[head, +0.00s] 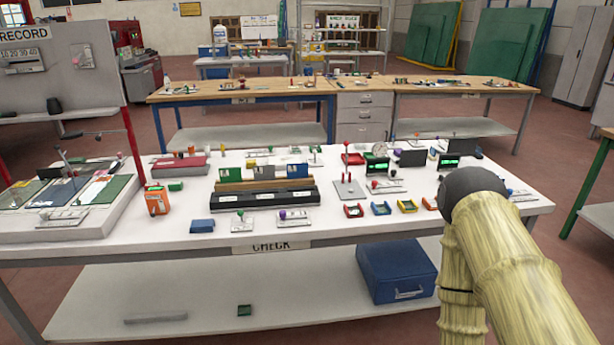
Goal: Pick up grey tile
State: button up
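I cannot single out a grey tile for sure. A small greyish patch shows between the green and yellowish ones, too small to identify. My arm rises at the lower right, in front of the table's right end. My gripper is not in view.
The white check table (340,232) is crowded with small trays, stands and blocks. An orange container (157,200) stands left of the rack. A blue toolbox (396,270) sits on the lower shelf. Wooden benches (240,92) stand behind. Bare table shows along the front edge.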

aim_at(264, 173)
jog(key=z, duration=0.3)
jog(key=i, duration=0.75)
jog(key=u, duration=1)
